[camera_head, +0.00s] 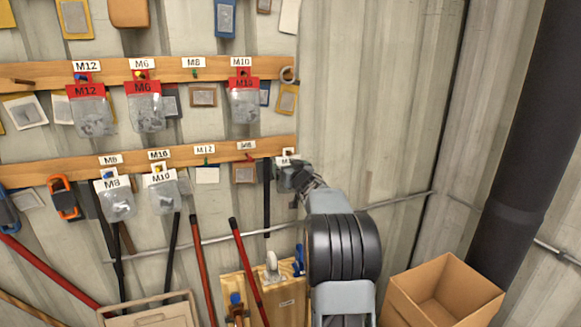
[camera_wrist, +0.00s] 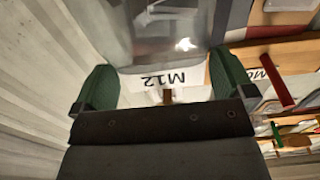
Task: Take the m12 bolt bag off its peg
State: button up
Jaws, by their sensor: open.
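A clear bag (camera_wrist: 160,35) with a white M12 header (camera_wrist: 172,78) fills the top middle of the wrist view, upside down. A short brown peg end (camera_wrist: 167,95) shows at the header. My gripper (camera_wrist: 160,80) is open, with one green finger on each side of the header; I cannot tell whether either touches it. In the head view my gripper (camera_head: 287,177) is at the right end of the lower rail and hides this bag. Another M12 bag (camera_head: 92,112), with a red header, hangs at the left of the upper rail.
The upper rail (camera_head: 215,68) also holds red-headed M6 (camera_head: 146,106) and M10 (camera_head: 244,104) bags. The lower rail (camera_head: 45,173) holds white-headed M8 (camera_head: 116,197) and M10 (camera_head: 163,191) bags. Long-handled tools lean below. An open cardboard box (camera_head: 450,295) stands lower right.

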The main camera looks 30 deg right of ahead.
aim_at(289, 163)
jog(key=shift+w, duration=0.1)
jog(key=c, duration=0.6)
jog(key=shift+r, duration=0.4)
jog(key=shift+v, duration=2.05)
jog(key=shift+r, duration=0.15)
jog(key=shift+s, duration=0.3)
jog(key=shift+b+v, duration=0.3)
jog(key=shift+v, duration=2.1)
